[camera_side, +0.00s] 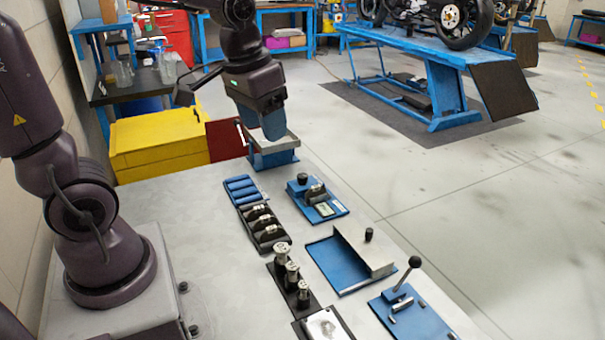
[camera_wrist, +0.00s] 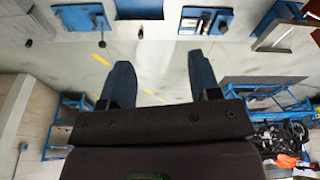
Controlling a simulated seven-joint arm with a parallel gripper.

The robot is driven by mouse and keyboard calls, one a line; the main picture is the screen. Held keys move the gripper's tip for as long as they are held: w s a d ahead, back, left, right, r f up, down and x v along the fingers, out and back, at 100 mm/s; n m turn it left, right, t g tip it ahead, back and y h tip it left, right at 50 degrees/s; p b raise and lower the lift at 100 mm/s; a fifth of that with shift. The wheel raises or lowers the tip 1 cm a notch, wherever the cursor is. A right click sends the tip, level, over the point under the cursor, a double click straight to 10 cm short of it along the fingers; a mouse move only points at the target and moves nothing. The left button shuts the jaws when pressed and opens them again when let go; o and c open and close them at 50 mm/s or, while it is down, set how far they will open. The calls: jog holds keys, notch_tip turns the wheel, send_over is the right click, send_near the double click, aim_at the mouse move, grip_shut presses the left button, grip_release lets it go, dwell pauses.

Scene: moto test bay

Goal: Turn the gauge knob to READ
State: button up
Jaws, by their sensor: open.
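The task's knob is most likely the black round knob (camera_side: 302,178) on a small blue plate (camera_side: 338,211) in the side view, with metal cylinders and pale labels beside it. The labels are too small to read, so I cannot tell which way it is set. My gripper (camera_side: 258,122) hangs beyond that plate, above a blue stand with a pale top (camera_side: 285,157), apart from the knob. In the wrist view my gripper (camera_wrist: 161,66) shows two separated blue fingers with nothing between them.
A blue slotted tray (camera_side: 241,187), a dark rack with metal parts (camera_side: 279,262), a blue plate with a grey upright (camera_side: 335,273) and a blue lever fixture (camera_side: 424,322) stand on the bench. A yellow cabinet (camera_side: 155,140) is behind.

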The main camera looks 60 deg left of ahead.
jog(key=w+a+f+n+g, duration=0.1)
jog(key=w+a+f+g, duration=0.1)
jog(key=w+a+f, duration=0.45)
jog(key=m, duration=0.1)
send_near(303, 176)
jog(key=shift+m+h, duration=0.3)
jog(key=f, duration=0.9)
jog(key=shift+w+a+f, duration=0.1)
jog(key=shift+w+a, duration=0.1)
jog(key=shift+a, duration=0.05)
jog(key=c, duration=0.9)
